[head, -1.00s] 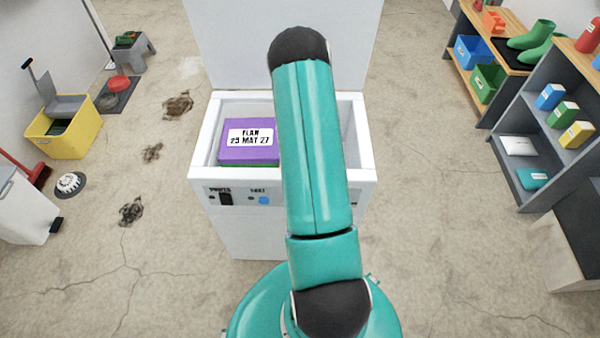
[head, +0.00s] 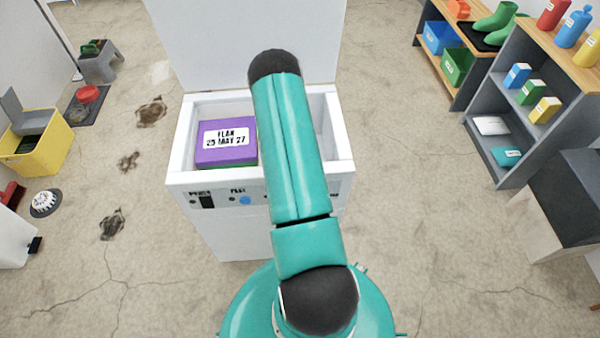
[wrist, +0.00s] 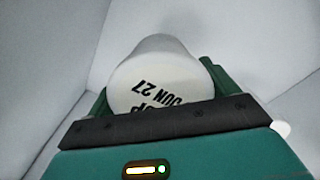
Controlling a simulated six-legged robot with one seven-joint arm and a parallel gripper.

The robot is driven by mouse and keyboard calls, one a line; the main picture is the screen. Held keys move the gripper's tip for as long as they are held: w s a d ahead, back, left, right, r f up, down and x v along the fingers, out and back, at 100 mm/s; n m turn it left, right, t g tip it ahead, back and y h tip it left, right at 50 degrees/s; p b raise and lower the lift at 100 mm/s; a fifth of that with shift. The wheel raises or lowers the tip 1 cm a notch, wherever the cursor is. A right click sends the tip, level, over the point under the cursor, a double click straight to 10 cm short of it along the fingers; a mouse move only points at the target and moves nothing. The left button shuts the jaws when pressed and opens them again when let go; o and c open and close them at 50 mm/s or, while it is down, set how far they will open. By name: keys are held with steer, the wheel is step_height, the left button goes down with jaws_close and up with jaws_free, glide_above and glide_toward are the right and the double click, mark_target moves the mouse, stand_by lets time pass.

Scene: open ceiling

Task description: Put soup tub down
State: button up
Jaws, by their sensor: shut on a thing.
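The soup tub (wrist: 152,80) is a white round tub with black lettering that partly reads "JUN 27". It shows in the wrist view between the green fingers of my gripper (wrist: 155,85), which is shut on it. Pale walls surround it there; whether its base touches a surface is hidden. In the head view my arm hides the gripper and the tub. A white chest freezer (head: 180,150) stands open in front of me, and my arm reaches over its right part.
A purple box (head: 226,143) labelled "FLAN 25 MAY 27" sits in the freezer's left part. Shelves (head: 500,110) with boxes and bottles stand at the right. Floor beside the freezer is mostly clear.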

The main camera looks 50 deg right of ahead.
steer(key=o, duration=1.3)
steer(key=shift+c, duration=0.2)
step_height(320, 180, up, 12)
steer(key=shift+r, duration=0.2)
steer(key=w+a+r+n+t, duration=0.1)
steer(key=w+a+r+n, duration=0.3)
steer(key=a+r, duration=0.75)
steer(key=w+a+r+n+t, duration=0.2)
steer(key=w+a+r+n, duration=0.25)
steer(key=a+r, duration=0.65)
steer(key=s+a+r+n+t, duration=0.1)
steer(key=s+a+r+n, duration=0.4)
steer(key=a+r, duration=0.65)
steer(key=s+a+r+n+t, duration=0.1)
steer(key=s+a+r+n, duration=0.4)
steer(key=s, duration=0.5)
steer(key=shift+a+r+t, duration=0.3)
steer(key=shift+a+r, duration=0.4)
steer(key=shift+a, duration=0.2)
steer(key=shift+s, duration=0.1)
